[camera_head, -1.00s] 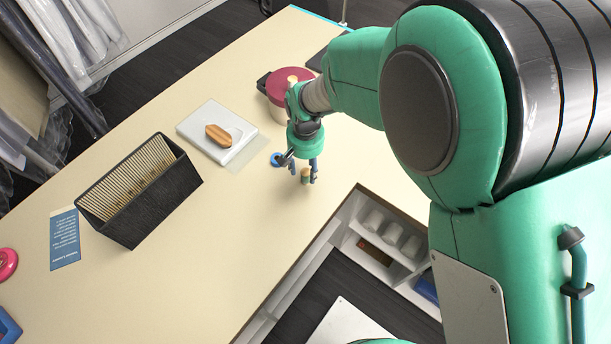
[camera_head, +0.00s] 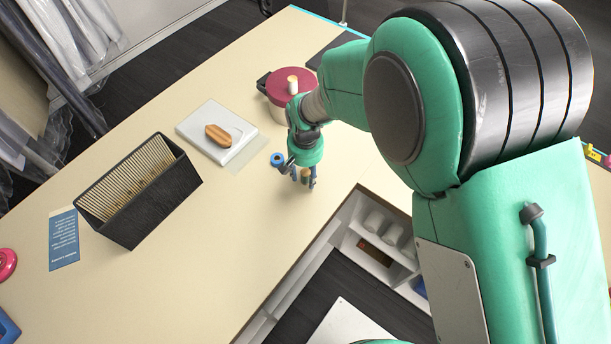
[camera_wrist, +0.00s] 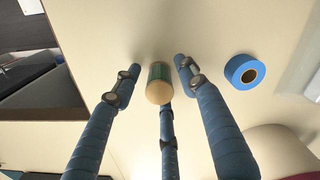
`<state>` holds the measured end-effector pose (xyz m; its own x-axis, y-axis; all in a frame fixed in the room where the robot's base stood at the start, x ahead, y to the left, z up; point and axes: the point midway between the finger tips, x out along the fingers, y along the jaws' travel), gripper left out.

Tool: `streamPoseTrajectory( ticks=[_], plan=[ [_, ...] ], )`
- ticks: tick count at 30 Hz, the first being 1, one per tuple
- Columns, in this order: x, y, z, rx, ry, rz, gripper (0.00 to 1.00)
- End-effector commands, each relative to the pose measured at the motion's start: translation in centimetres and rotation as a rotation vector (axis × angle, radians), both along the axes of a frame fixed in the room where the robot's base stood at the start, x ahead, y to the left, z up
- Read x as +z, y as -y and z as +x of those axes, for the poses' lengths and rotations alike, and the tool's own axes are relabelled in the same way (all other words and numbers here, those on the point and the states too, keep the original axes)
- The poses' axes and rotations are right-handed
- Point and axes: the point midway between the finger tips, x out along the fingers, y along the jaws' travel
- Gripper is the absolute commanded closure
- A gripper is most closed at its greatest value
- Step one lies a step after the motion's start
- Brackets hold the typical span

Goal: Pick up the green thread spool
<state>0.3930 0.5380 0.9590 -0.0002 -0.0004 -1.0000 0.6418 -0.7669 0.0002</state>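The green thread spool (camera_wrist: 158,80) stands between my gripper's fingers in the wrist view, with a pale tan end facing the camera and green thread around its middle. My gripper (camera_wrist: 156,70) is open, with a blue finger on each side of the spool and a third blue finger below it in the picture. Gaps show between the spool and the two side fingers; I cannot tell whether the third touches it. In the head view, my gripper (camera_head: 303,178) is low over the cream table, and its fingers hide part of the spool (camera_head: 305,174).
A blue tape roll (camera_wrist: 246,72) lies close to the right finger. A maroon-lidded pot (camera_head: 291,84), a white slab (camera_head: 215,130) with a wooden-backed brush (camera_head: 218,135), and a black file box (camera_head: 140,190) stand on the table (camera_head: 235,230). An open compartment (camera_head: 370,250) lies beyond the table's edge.

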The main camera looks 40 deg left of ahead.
Motion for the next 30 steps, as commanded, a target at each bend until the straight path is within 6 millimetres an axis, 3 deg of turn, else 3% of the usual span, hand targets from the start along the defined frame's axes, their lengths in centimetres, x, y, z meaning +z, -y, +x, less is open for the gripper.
streamPoseTrajectory(
  ticks=[1,4,17,23,28,30],
  plan=[
    [0.0,0.0,0.0,0.000,0.000,0.000,0.73],
    [0.0,0.0,0.0,0.000,0.000,0.000,0.93],
    [0.2,0.0,0.0,0.000,0.001,0.001,0.93],
    [1.6,-0.1,0.1,0.000,0.002,0.003,0.93],
    [3.9,-0.1,0.1,0.000,0.002,0.003,0.93],
    [3.7,1.0,-0.7,0.000,-0.001,-0.001,0.93]
  ],
)
